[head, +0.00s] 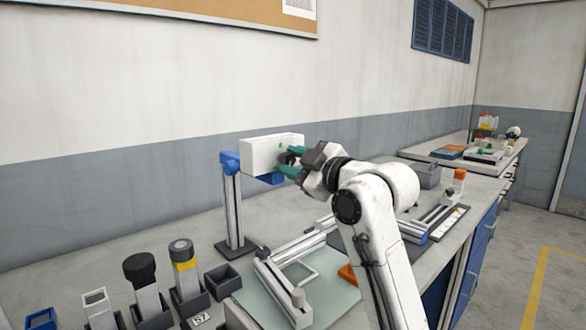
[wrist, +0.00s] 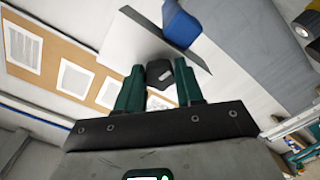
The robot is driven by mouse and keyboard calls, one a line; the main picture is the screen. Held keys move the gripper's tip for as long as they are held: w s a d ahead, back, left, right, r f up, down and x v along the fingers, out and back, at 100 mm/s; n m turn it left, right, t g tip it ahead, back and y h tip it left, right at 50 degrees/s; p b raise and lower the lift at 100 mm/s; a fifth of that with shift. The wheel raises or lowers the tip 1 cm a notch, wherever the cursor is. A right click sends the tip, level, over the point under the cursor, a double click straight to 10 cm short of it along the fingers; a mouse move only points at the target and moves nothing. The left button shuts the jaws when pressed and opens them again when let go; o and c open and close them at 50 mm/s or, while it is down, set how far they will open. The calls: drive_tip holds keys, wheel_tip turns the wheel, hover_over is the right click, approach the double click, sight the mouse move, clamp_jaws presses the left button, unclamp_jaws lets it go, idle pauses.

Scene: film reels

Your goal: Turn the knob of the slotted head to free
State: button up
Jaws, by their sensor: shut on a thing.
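The slotted head (head: 262,152) is a white box on a blue bracket at the top of an upright rail post. Its dark knob (head: 290,156) sits on the face toward my arm, with a small green mark near it. My gripper (head: 286,160), with green fingers, is shut on the knob. In the wrist view, the dark knob (wrist: 158,72) with a pale mark on it lies between the two fingertips. The white head (wrist: 143,38) shows behind it. The fingers hide part of the knob, and I cannot tell which setting it points to.
The bench holds a pale green mat (head: 318,292) with a metal frame, black bins (head: 223,280) and several holders at the front left. The wall is behind.

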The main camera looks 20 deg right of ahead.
drive_tip(key=shift+f+n+b, duration=0.2)
drive_tip(key=shift+n+b, duration=0.2)
drive_tip(key=shift+n, duration=0.7)
drive_tip(key=o, duration=1)
drive_tip(key=shift+r, duration=0.2)
drive_tip(key=shift+o, duration=0.2)
drive_tip(key=v, duration=1)
drive_tip(key=shift+s+d, duration=0.15)
drive_tip(key=shift+s, duration=0.2)
